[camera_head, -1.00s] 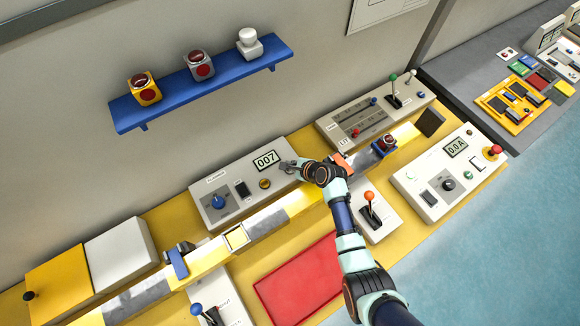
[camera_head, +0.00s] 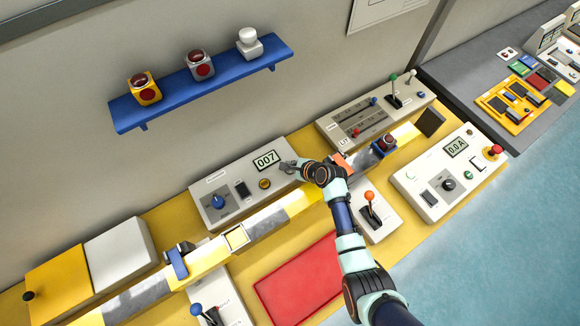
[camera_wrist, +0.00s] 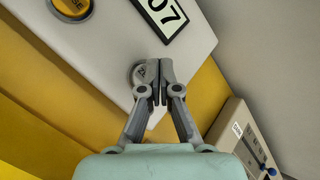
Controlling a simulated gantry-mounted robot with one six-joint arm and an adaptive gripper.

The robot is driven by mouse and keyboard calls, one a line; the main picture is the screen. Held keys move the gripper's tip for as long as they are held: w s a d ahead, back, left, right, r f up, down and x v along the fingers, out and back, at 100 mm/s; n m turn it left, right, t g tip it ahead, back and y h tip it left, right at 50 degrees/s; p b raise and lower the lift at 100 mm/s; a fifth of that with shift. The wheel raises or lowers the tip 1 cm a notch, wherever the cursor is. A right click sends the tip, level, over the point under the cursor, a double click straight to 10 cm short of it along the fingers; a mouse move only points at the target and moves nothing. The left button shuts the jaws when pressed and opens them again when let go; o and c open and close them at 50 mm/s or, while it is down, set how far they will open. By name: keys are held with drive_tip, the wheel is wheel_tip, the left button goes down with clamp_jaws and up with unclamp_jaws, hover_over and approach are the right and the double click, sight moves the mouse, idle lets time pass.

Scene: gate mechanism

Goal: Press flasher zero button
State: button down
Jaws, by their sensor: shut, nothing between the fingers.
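The flasher box (camera_head: 222,178) is a pale grey panel on the yellow bench with a display (camera_head: 265,160) reading 007. In the wrist view, part of that display (camera_wrist: 163,14) shows, and a yellow button (camera_wrist: 71,6) sits at the upper left. A grey round button (camera_wrist: 138,76) lies near the panel's corner, partly hidden by my fingers. My gripper (camera_wrist: 153,68) is shut and empty, its tips over or against this button; I cannot tell whether they touch it. In the head view, my gripper (camera_head: 287,166) is at the box's right end.
A slider box with levers (camera_head: 352,122) stands just to the right; it also shows in the wrist view (camera_wrist: 240,135). A metal rail (camera_head: 265,222) runs in front. A blue shelf (camera_head: 185,91) hangs above. The red mat (camera_head: 300,280) is clear.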

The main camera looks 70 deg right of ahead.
drive_tip(key=shift+f, duration=0.1)
idle(0.3)
drive_tip(key=shift+f, duration=0.35)
